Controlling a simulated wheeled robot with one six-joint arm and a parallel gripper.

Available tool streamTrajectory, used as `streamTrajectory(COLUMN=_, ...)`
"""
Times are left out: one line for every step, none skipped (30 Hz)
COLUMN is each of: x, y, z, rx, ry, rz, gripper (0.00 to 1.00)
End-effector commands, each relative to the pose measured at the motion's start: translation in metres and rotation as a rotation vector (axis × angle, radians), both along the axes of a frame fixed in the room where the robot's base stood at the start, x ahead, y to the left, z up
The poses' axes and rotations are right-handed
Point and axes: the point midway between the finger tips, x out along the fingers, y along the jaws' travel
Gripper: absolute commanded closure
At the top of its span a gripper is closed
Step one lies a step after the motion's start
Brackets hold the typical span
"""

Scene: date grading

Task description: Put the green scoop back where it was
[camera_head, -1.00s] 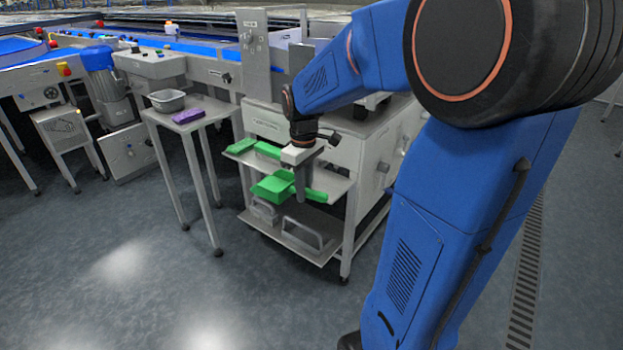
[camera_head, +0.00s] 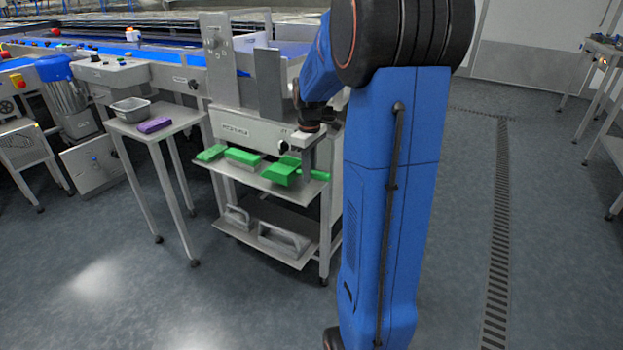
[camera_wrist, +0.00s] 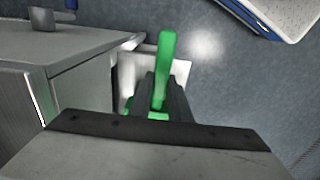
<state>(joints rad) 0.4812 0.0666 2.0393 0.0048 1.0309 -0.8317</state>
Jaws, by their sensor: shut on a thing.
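The green scoop (camera_head: 283,173) is in my gripper (camera_head: 309,178), at the right part of the upper shelf (camera_head: 264,186) of the steel cart in the head view. The jaws are shut on its handle, which sticks out to the right. I cannot tell whether the scoop touches the shelf or hangs just above it. In the wrist view the green handle (camera_wrist: 166,62) runs between the dark fingers (camera_wrist: 165,100); most of the scoop is hidden behind the gripper body.
Two other green items, a small one (camera_head: 211,153) and a block-like one (camera_head: 243,156), lie left on the upper shelf. Grey items (camera_head: 283,240) sit on the lower shelf. A side table (camera_head: 152,127) with a grey tub (camera_head: 131,110) and a purple item (camera_head: 154,125) stands left.

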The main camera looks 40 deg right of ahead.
Motion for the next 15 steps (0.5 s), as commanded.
streamTrajectory(x=0.002, y=-0.006, z=0.0, rx=0.0, ry=0.0, rz=-0.002, gripper=1.0)
streamTrajectory(x=0.003, y=-0.008, z=0.0, rx=0.0, ry=0.0, rz=-0.002, gripper=1.0)
streamTrajectory(x=0.004, y=-0.01, z=0.0, rx=0.0, ry=0.0, rz=-0.001, gripper=1.0)
streamTrajectory(x=0.004, y=-0.012, z=0.0, rx=0.0, ry=0.0, rz=-0.001, gripper=1.0)
streamTrajectory(x=0.004, y=-0.012, z=0.0, rx=0.0, ry=0.0, rz=-0.001, gripper=1.0)
streamTrajectory(x=0.005, y=-0.013, z=-0.001, rx=0.0, ry=0.0, rz=0.0, gripper=1.0)
streamTrajectory(x=0.005, y=-0.013, z=-0.002, rx=0.001, ry=0.0, rz=0.0, gripper=1.0)
streamTrajectory(x=0.004, y=-0.013, z=-0.005, rx=0.001, ry=0.001, rz=0.0, gripper=1.0)
streamTrajectory(x=0.004, y=-0.013, z=-0.008, rx=0.001, ry=0.003, rz=0.0, gripper=1.0)
streamTrajectory(x=0.004, y=-0.013, z=-0.012, rx=0.002, ry=0.003, rz=0.0, gripper=1.0)
streamTrajectory(x=0.004, y=-0.013, z=-0.016, rx=0.002, ry=0.003, rz=0.0, gripper=1.0)
streamTrajectory(x=0.004, y=-0.013, z=-0.021, rx=0.001, ry=0.003, rz=0.0, gripper=1.0)
streamTrajectory(x=0.004, y=-0.013, z=-0.025, rx=0.001, ry=0.003, rz=0.0, gripper=1.0)
streamTrajectory(x=0.004, y=-0.013, z=-0.028, rx=0.001, ry=0.003, rz=0.0, gripper=1.0)
streamTrajectory(x=0.004, y=-0.012, z=-0.032, rx=0.002, ry=0.002, rz=0.0, gripper=1.0)
